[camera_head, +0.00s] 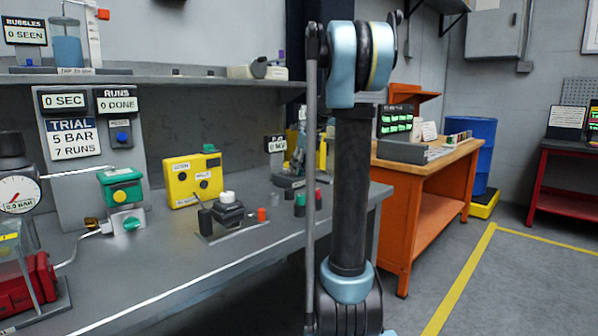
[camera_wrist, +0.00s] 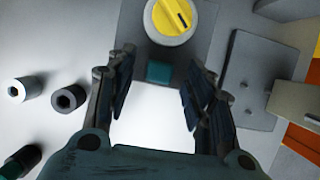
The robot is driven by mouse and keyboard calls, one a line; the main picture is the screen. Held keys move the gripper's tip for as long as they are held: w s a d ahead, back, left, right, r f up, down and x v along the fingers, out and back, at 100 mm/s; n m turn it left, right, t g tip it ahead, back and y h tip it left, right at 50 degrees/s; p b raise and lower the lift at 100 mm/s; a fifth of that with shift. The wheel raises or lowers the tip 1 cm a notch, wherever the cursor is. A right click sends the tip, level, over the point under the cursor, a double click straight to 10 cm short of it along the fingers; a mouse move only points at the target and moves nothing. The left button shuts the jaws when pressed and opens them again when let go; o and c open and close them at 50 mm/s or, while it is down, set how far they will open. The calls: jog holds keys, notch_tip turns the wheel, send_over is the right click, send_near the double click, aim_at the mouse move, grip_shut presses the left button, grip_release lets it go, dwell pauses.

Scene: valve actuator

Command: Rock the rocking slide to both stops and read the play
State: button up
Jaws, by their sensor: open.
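In the wrist view my gripper (camera_wrist: 162,95) is open, its two dark fingers apart with nothing between the tips. A teal block (camera_wrist: 160,72) lies just beyond the fingertips, roughly centred. It may be the rocking slide, but I cannot tell for sure. A yellow dial (camera_wrist: 172,20) with a dark pointer mark sits above it on a dark grey plate (camera_wrist: 207,45). In the head view a small sign (camera_head: 275,144) shows a zero reading, its lettering too small to read fully. My arm hides much of that spot and my gripper is not clearly visible there.
Two hollow cylinders, a light one (camera_wrist: 17,91) and a dark one (camera_wrist: 68,98), stand left of my gripper. A grey plate with holes (camera_wrist: 248,85) lies to the right. On the bench are a yellow box (camera_head: 193,180) and a white-knobbed black device (camera_head: 229,211).

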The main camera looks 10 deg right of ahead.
jog(key=shift+w+a+f, duration=0.15)
jog(key=shift+f, duration=0.45)
jog(key=shift+c, duration=0.5)
jog(key=c, duration=1)
jog(key=o, duration=0.3)
jog(key=shift+c, duration=1.1)
